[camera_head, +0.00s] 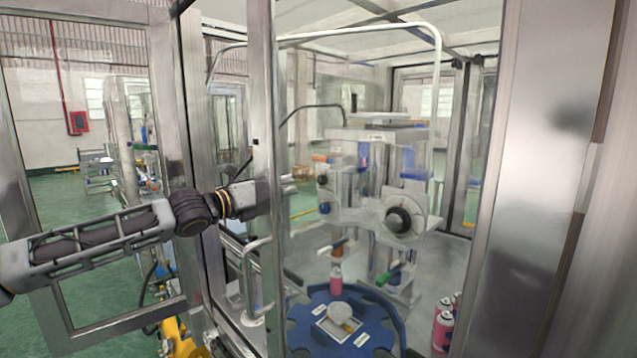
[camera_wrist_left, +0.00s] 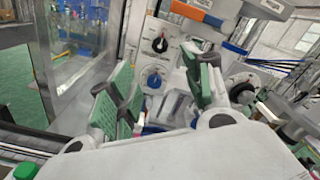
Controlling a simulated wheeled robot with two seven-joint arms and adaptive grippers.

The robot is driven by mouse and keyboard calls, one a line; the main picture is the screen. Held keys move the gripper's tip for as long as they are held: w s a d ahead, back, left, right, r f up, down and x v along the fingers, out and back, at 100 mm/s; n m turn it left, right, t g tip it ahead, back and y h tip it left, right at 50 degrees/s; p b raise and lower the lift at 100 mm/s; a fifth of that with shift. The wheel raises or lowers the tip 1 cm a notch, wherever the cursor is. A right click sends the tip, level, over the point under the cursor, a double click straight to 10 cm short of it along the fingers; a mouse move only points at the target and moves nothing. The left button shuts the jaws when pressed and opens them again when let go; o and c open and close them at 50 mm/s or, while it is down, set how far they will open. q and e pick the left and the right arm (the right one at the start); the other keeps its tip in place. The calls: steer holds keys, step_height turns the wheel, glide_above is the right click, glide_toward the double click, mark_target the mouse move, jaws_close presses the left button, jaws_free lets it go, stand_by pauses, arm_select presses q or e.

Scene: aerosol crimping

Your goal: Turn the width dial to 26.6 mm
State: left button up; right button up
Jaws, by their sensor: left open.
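The crimping machine (camera_head: 375,165) stands inside a clear-walled enclosure. On its front is a large black knob on a pale round dial (camera_head: 398,220); a similar dial shows at the right in the left wrist view (camera_wrist_left: 240,82). That view also shows a panel with a black knob (camera_wrist_left: 160,45) above a blue-centred dial (camera_wrist_left: 153,80). I cannot read the labels or settings, or tell which is the width dial. My left gripper (camera_head: 292,187) is left of the machine, partly hidden by the door post. Its green-padded fingers (camera_wrist_left: 165,92) are open and empty, with the blue-centred dial seen between them.
A steel door post (camera_head: 268,120) and handle (camera_head: 255,275) stand close to my left arm. A blue round table (camera_head: 305,335) with a white dish (camera_head: 340,313) is below the machine. Red-pink cans (camera_head: 442,330) stand at the lower right.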

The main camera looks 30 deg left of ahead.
arm_select(q)
steer(key=x, duration=1.4)
steer(key=shift+p, duration=0.4)
arm_select(e)
steer(key=shift+w+d+r, duration=0.35)
steer(key=shift+d+r, duration=0.05)
steer(key=shift+d, duration=0.05)
stand_by(0.4)
arm_select(q)
steer(key=c, duration=1.1)
steer(key=shift+o, duration=0.2)
arm_select(e)
steer(key=shift+a, duration=0.15)
steer(key=shift+a+r, duration=0.1)
steer(key=shift+r, duration=0.1)
